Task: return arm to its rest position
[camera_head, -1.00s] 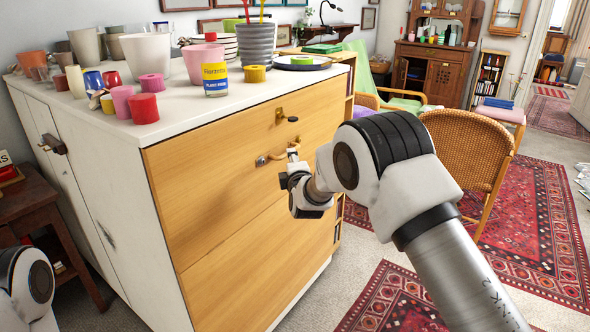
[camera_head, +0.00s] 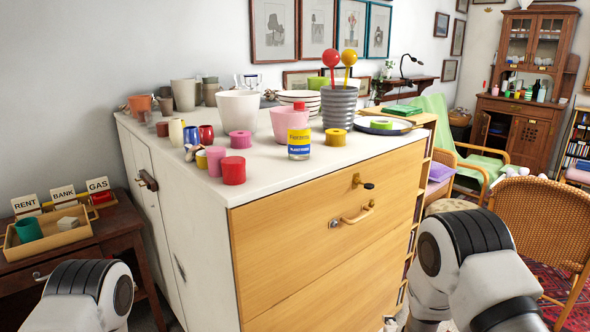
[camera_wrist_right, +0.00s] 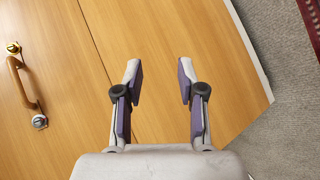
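My right arm (camera_head: 470,262) shows at the lower right of the head view, its elbow in front of the cabinet's right edge. Its gripper is hidden in that view. In the right wrist view my right gripper (camera_wrist_right: 160,82) is open, with nothing between its two fingers, facing the plain wood front of the cabinet (camera_wrist_right: 180,30). The brass drawer handle (camera_wrist_right: 22,82) is at the far left there, clear of the fingers. My left arm (camera_head: 88,295) shows at the lower left of the head view; its gripper is not in view.
The white-topped cabinet (camera_head: 262,166) carries several pots, candles, tape rolls and a glue bottle (camera_head: 299,132). A dark side table (camera_head: 110,228) with a wooden tray (camera_head: 40,244) stands at left. A wicker chair (camera_head: 545,220) stands close to my right arm.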

